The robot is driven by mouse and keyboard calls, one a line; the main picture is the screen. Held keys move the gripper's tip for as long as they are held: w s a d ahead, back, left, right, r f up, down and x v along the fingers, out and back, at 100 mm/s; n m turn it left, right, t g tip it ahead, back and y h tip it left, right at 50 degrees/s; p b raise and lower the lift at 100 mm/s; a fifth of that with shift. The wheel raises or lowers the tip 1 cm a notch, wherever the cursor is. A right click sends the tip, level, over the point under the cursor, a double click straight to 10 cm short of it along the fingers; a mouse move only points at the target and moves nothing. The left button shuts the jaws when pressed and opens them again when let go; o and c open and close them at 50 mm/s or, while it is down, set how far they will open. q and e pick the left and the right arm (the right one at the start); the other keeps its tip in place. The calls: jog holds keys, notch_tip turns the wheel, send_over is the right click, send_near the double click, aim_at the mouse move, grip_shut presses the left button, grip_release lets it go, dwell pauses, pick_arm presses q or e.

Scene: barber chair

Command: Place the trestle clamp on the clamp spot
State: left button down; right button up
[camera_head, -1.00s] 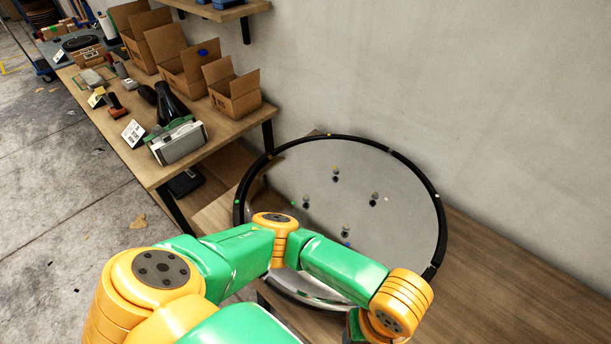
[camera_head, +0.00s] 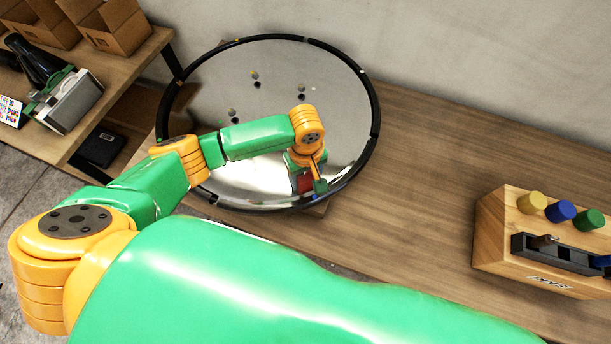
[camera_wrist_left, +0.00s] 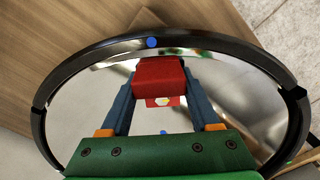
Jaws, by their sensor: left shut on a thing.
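My left gripper (camera_wrist_left: 160,76) has its two blue fingers on either side of a red block-like thing, which I take to be the trestle clamp (camera_wrist_left: 161,88). A white label with a coloured mark shows on its lower part. In the head view the left gripper (camera_head: 306,176) hangs over the near right part of a round black-rimmed mirror-like disc (camera_head: 374,112), and the red clamp (camera_head: 304,184) shows small there. A blue dot (camera_wrist_left: 151,42) lies on the disc's rim just beyond the clamp. I cannot tell which mark is the clamp spot. My right gripper is out of view.
The disc lies on a wooden bench (camera_head: 430,150) with clear room to its right. A wooden block with coloured pegs (camera_head: 500,240) stands at the right. A left shelf holds cardboard boxes (camera_head: 108,25) and a grey device (camera_head: 72,102). A wall is behind.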

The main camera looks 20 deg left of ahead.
pick_arm(q)
jog(key=c, duration=0.5)
grip_release()
jog(key=shift+a, duration=0.1)
jog(key=o, duration=0.4)
jog(key=shift+r, duration=0.15)
notch_tip(320, 180, up, 12)
jog(key=shift+f+p, duration=0.1)
jog(key=shift+p, duration=0.45)
